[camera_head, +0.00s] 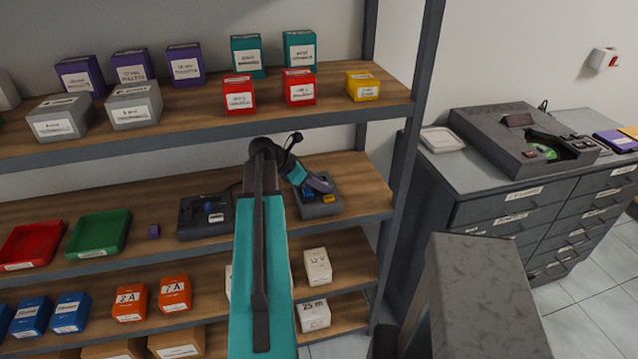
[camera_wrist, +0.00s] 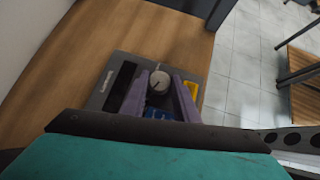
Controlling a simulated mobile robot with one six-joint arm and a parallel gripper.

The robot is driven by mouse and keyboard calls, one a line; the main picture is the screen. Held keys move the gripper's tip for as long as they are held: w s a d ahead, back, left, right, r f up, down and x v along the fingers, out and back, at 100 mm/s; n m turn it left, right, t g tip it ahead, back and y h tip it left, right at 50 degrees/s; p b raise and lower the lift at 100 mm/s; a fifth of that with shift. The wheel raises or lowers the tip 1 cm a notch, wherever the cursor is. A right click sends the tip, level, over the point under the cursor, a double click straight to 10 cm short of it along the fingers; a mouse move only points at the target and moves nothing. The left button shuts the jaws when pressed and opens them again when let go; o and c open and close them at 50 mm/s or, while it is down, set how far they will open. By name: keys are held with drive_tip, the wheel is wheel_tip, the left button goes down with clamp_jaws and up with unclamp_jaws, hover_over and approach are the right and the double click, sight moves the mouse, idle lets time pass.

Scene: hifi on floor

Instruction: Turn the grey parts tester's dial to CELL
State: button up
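The grey parts tester (camera_head: 322,209) sits on the middle shelf near its right end; it also shows in the wrist view (camera_wrist: 98,100). It has a dark display window (camera_wrist: 119,87), a round pale dial (camera_wrist: 158,83), blue buttons (camera_wrist: 158,113) and a yellow patch (camera_wrist: 192,93). My gripper (camera_wrist: 161,76) is over the tester, its purple fingers apart, one on each side of the dial. A gap shows on the right; contact on the left is unclear. In the head view my gripper (camera_head: 320,184) hides much of the tester's face. The dial's markings are not readable.
A darker device (camera_head: 204,217) stands left of the tester on the same shelf. The upper shelf (camera_head: 330,103) with boxes overhangs it. A shelf post (camera_head: 408,150) stands to the right. Red (camera_head: 32,244) and green (camera_head: 98,234) trays lie farther left.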

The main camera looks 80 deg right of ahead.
drive_tip(key=c, duration=0.4)
drive_tip(key=shift+o, duration=0.2)
drive_tip(key=shift+w+d+m, duration=0.1)
drive_tip(key=shift+d+m, duration=0.05)
drive_tip(key=shift+m, duration=0.25)
drive_tip(key=shift+w+d+r+m+g+y+p, duration=0.15)
drive_tip(key=shift+m+g+y+p, duration=0.25)
drive_tip(key=shift+m+y, duration=0.25)
drive_tip(key=shift+s+d+f+m+g+y+p, duration=0.1)
drive_tip(key=shift+m+g+y+p, duration=0.2)
drive_tip(key=shift+m+y+p, duration=0.35)
drive_tip(key=m+y, duration=0.2)
drive_tip(key=m, duration=0.1)
drive_tip(key=m+y+p, duration=0.1)
drive_tip(key=shift+d+m, duration=0.3)
drive_tip(key=shift+d+m+y, duration=0.1)
drive_tip(key=shift+m+y, duration=1.1)
drive_tip(key=shift+m, duration=0.2)
drive_tip(key=o, duration=0.8)
